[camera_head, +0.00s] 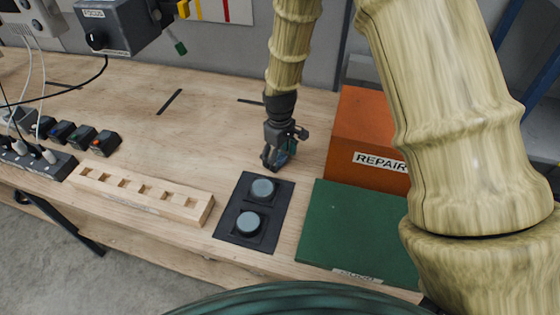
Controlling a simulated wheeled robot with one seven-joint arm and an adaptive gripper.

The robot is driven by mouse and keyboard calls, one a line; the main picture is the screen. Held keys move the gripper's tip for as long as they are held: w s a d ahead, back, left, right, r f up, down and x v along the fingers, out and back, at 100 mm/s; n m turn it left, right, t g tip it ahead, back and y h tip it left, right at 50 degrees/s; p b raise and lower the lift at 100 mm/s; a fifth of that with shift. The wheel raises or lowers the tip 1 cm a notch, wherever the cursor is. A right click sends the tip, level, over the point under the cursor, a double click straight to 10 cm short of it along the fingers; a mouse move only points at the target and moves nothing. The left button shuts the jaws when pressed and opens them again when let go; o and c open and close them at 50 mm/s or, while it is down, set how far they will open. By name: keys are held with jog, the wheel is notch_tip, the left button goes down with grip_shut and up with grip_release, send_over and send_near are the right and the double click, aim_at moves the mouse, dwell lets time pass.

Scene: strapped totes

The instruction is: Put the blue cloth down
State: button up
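My gripper (275,158) points down over the wooden bench, behind the dark pad with two round grey-blue discs and left of the orange box. A small dark bluish patch (284,155) shows at its fingers. It is too small and dark to tell whether it is the blue cloth or part of the gripper. The finger gap is not clear at this size, nor is whether the fingertips touch the bench. No other blue cloth shows clearly.
A green box or lid (350,235) and an orange box labelled REPAIR (368,130) stand at right. The dark pad (231,235) and a slotted wooden block (150,203) lie toward the front edge. A power strip (35,160) is at left. Bench space (195,135) left of my gripper is clear.

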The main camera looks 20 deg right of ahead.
aim_at(280, 158)
notch_tip(280, 158, up, 11)
jog(key=b, duration=0.3)
jog(key=shift+f, duration=0.2)
jog(key=shift+d, duration=0.1)
dwell(0.4)
